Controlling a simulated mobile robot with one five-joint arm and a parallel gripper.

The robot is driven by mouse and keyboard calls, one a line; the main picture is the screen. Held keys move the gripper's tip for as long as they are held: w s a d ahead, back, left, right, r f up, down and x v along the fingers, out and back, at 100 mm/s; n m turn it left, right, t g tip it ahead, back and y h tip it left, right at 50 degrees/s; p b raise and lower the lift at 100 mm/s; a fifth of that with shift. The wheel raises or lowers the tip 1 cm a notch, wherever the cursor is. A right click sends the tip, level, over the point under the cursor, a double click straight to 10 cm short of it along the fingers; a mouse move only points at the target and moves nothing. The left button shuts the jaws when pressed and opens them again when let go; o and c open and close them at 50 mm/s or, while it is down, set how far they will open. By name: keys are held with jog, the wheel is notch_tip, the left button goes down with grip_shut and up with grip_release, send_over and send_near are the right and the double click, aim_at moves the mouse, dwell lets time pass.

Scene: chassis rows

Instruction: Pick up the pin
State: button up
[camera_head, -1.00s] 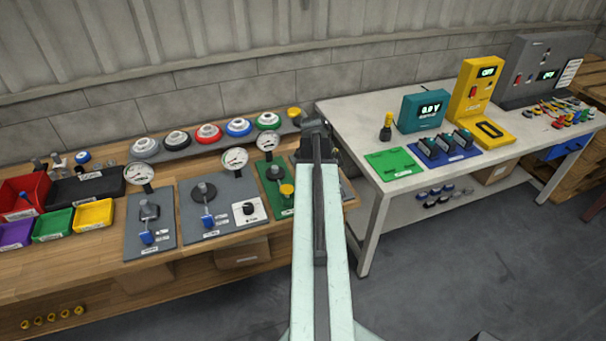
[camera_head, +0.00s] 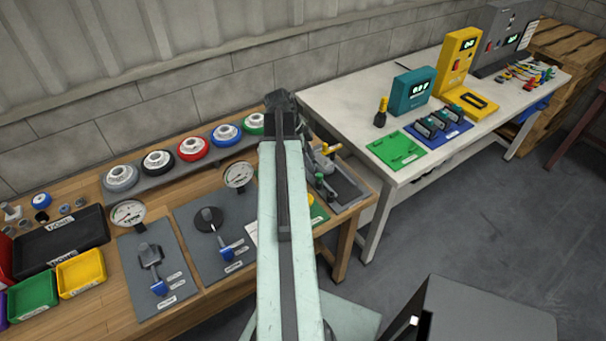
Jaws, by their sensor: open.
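I cannot pick out the pin for certain in the head view. Small parts, such as several grey pieces (camera_head: 72,206) at the left of the wooden bench, are too small to name. My gripper (camera_head: 281,103) is the dark end of my pale arm, above the back right part of the wooden bench. It is open. Its fingertips are hard to make out, and I see nothing held in it. My arm hides part of the bench and some boards.
The wooden bench (camera_head: 95,312) carries grey valve boards (camera_head: 158,275), gauges (camera_head: 239,175), coloured round parts (camera_head: 193,149) and bins (camera_head: 81,274). The white table (camera_head: 345,100) at right holds a teal meter (camera_head: 411,92), a yellow unit (camera_head: 457,62) and a green mat (camera_head: 397,151). The floor (camera_head: 480,220) at right is open.

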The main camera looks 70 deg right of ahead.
aim_at(318, 174)
jog(key=b+x, duration=0.7)
jog(key=x, duration=0.1)
jog(key=shift+a, duration=0.15)
jog(key=shift+r, duration=0.15)
grip_shut()
